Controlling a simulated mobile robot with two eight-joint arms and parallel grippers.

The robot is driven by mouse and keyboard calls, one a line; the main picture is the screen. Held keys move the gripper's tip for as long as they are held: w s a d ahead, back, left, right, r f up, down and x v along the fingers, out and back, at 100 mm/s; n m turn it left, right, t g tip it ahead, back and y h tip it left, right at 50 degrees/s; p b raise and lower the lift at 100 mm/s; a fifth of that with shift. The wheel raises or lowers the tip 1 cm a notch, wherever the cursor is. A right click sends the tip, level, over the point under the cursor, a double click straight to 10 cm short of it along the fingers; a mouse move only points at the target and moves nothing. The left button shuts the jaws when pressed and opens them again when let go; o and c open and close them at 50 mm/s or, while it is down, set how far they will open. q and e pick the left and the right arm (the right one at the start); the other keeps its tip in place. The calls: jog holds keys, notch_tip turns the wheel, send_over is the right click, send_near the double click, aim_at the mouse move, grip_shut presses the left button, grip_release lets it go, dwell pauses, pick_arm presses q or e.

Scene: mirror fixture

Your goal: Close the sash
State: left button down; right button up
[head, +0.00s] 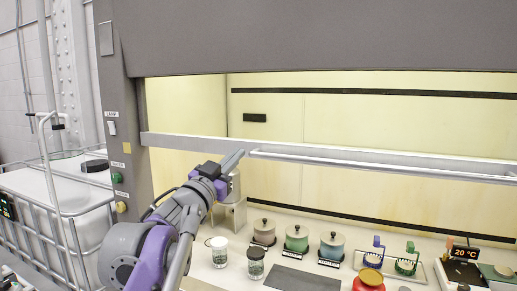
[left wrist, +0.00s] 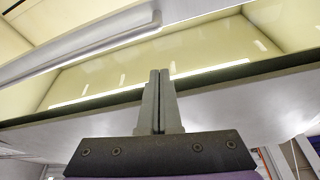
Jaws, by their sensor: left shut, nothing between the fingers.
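The sash (head: 350,115) of the fume hood is a clear pane with a grey bottom rail (head: 185,140). The rail hangs well above the worktop, leaving a wide opening below. A long pale bar handle (head: 390,165) runs along the rail. My left gripper (head: 235,157) is shut and empty, close to the handle's left end in the head view. In the left wrist view its closed fingertips (left wrist: 159,74) point up toward the sash, and the handle (left wrist: 95,48) lies to their upper left. I cannot tell whether they touch the rail. My right gripper is not in view.
Inside on the worktop stand lidded pots (head: 297,238), glass jars (head: 255,262), a red container (head: 369,282) and a balance (head: 460,270). A grey post (head: 118,100) with switches borders the hood's left side.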

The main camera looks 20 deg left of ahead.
aim_at(249, 150)
pick_arm(q)
jog(key=a+r+p+x, duration=0.1)
jog(key=p+x, duration=0.2)
jog(key=x, duration=0.7)
jog(key=f+b, duration=0.7)
jog(key=f, duration=1)
jog(key=f+b, duration=0.7)
jog(key=f, duration=1.1)
jog(key=s+f+b, duration=0.1)
jog(key=f+b, duration=0.6)
jog(key=f, duration=1.1)
jog(key=shift+d, duration=0.1)
jog(key=shift+s+f+b, duration=0.1)
jog(key=shift+f+b, duration=0.4)
jog(key=shift+f, duration=0.2)
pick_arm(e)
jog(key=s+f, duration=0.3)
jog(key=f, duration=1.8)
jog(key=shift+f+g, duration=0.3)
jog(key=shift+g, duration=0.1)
pick_arm(q)
jog(key=shift+d, duration=0.1)
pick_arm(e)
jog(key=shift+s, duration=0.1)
